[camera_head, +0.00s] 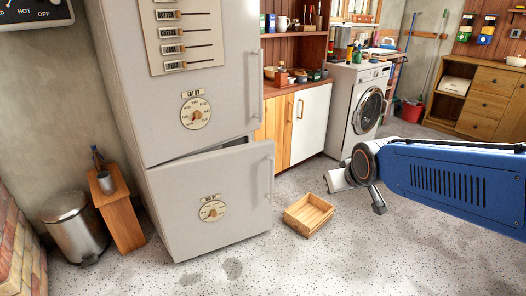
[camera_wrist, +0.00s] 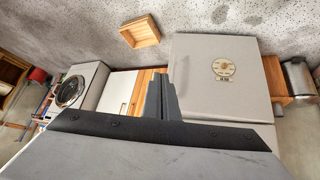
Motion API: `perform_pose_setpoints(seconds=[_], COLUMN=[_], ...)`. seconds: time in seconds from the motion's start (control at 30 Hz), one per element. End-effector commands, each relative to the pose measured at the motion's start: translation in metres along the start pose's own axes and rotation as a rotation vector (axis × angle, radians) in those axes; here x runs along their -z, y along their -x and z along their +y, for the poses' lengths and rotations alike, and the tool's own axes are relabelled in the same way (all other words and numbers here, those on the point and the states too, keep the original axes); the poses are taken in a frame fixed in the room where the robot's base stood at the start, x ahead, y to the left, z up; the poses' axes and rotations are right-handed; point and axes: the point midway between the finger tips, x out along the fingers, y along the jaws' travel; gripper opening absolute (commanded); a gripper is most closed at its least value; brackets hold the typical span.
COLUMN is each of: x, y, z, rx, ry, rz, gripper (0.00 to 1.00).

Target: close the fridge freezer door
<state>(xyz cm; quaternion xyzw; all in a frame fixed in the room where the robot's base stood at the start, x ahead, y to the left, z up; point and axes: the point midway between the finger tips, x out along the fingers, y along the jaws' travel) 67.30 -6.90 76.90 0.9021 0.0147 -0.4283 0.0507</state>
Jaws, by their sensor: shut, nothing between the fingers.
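The fridge freezer (camera_head: 185,80) is a tall light grey unit at the left of the head view. Its lower freezer door (camera_head: 215,205) stands ajar, with a dark gap along its top edge and a vertical handle (camera_head: 271,180) at its right side. A round dial is on the door. In the wrist view the freezer door (camera_wrist: 225,95) appears upside down, right of my gripper (camera_wrist: 161,84). The fingers are together and empty. In the head view my gripper (camera_head: 338,181) is at the end of the blue arm, right of the door and apart from it.
A wooden crate (camera_head: 309,214) lies on the floor right of the door; it also shows in the wrist view (camera_wrist: 139,32). A small wooden stand (camera_head: 118,210) and a metal bin (camera_head: 73,228) are left of the fridge. A washing machine (camera_head: 357,110) stands behind. The front floor is clear.

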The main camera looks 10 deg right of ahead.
Motion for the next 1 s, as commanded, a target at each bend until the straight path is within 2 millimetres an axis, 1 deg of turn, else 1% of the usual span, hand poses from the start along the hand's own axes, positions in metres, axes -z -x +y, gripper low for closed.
perform_pose_setpoints(seconds=[0.03,0.27,0.5,0.6,0.8,1.0], x=[0.007,0.058,0.108,0.126,0.154,0.172], y=[-0.011,-0.064,-0.120,-0.143,-0.186,-0.226], z=[0.000,-0.003,-0.013,-0.020,-0.034,-0.052], rx=[0.000,0.006,0.031,0.046,0.084,0.131], ry=[-0.006,-0.011,0.010,0.020,0.038,0.047], rz=[0.019,0.163,0.316,0.378,0.499,0.620], gripper=[0.00,0.00,0.00,0.00,0.00,0.00])
